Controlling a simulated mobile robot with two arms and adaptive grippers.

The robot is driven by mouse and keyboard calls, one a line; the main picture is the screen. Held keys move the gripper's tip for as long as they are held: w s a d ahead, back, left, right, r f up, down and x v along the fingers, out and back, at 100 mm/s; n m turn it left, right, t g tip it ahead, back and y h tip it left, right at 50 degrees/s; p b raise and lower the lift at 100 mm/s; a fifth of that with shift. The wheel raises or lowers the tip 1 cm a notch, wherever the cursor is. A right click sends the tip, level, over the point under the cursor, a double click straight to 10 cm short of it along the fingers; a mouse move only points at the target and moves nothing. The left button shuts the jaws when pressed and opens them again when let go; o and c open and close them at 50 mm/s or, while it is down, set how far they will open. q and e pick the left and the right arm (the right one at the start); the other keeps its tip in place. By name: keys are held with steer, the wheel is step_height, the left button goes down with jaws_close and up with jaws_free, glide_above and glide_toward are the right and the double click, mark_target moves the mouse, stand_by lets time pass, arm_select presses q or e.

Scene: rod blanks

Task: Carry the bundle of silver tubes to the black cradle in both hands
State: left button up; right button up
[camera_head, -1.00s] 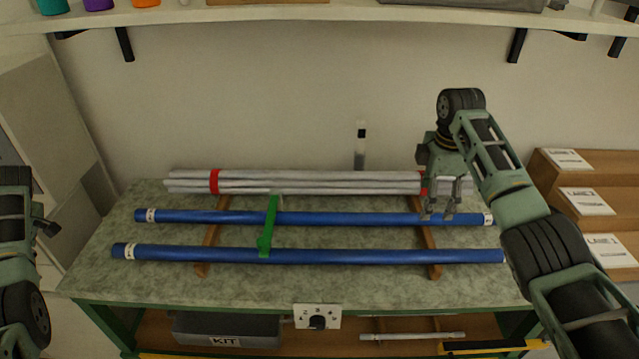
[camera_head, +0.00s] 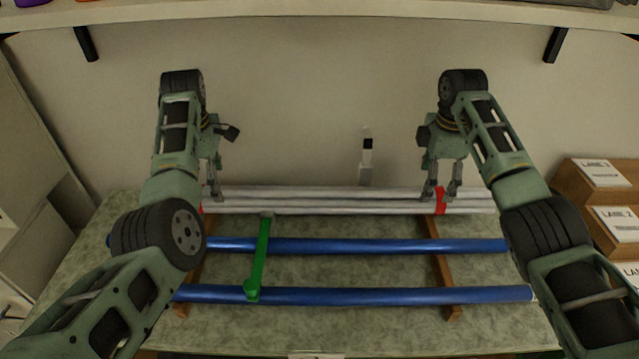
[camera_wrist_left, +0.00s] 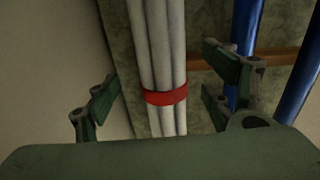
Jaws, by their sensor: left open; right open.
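The bundle of silver tubes (camera_head: 330,201) lies across the back of the table, bound by red bands near its two ends. My left gripper (camera_head: 213,192) is open above the bundle's left end. In the left wrist view the bundle (camera_wrist_left: 160,45) and its red band (camera_wrist_left: 165,97) run between the open fingers, apart from both. My right gripper (camera_head: 446,193) is open at the bundle by the right red band (camera_head: 440,201); I cannot tell whether it touches. I cannot make out a black cradle.
Two blue tubes (camera_head: 350,246) (camera_head: 380,294) lie in front of the bundle on wooden rails (camera_head: 440,270). A green strap or bar (camera_head: 259,262) lies across them. A black-and-white upright item (camera_head: 366,160) stands behind the bundle. Wooden steps with lane labels (camera_head: 602,173) are at right.

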arm_select(q)
steer(key=shift+w+d, duration=0.45)
steer(key=shift+d, duration=0.05)
arm_select(e)
steer(key=shift+w, duration=0.35)
arm_select(q)
steer(key=shift+s+a+r, duration=0.1)
steer(key=shift+s+r, duration=0.3)
steer(key=shift+s, duration=0.1)
arm_select(e)
steer(key=shift+s+a+r, duration=0.1)
steer(key=shift+s+r, duration=0.3)
arm_select(q)
steer(key=shift+s+r, duration=0.15)
steer(key=shift+s, duration=0.3)
arm_select(e)
steer(key=shift+s+r, duration=0.15)
steer(key=shift+s, duration=0.3)
arm_select(q)
steer(key=f, duration=0.2)
steer(key=w+f, duration=0.1)
steer(key=f, duration=0.5)
steer(key=shift+w+f, duration=0.1)
steer(key=shift+w, duration=0.05)
arm_select(e)
steer(key=f, duration=0.5)
steer(key=w+f, duration=0.1)
steer(key=f, duration=0.2)
steer(key=shift+w+f, duration=0.1)
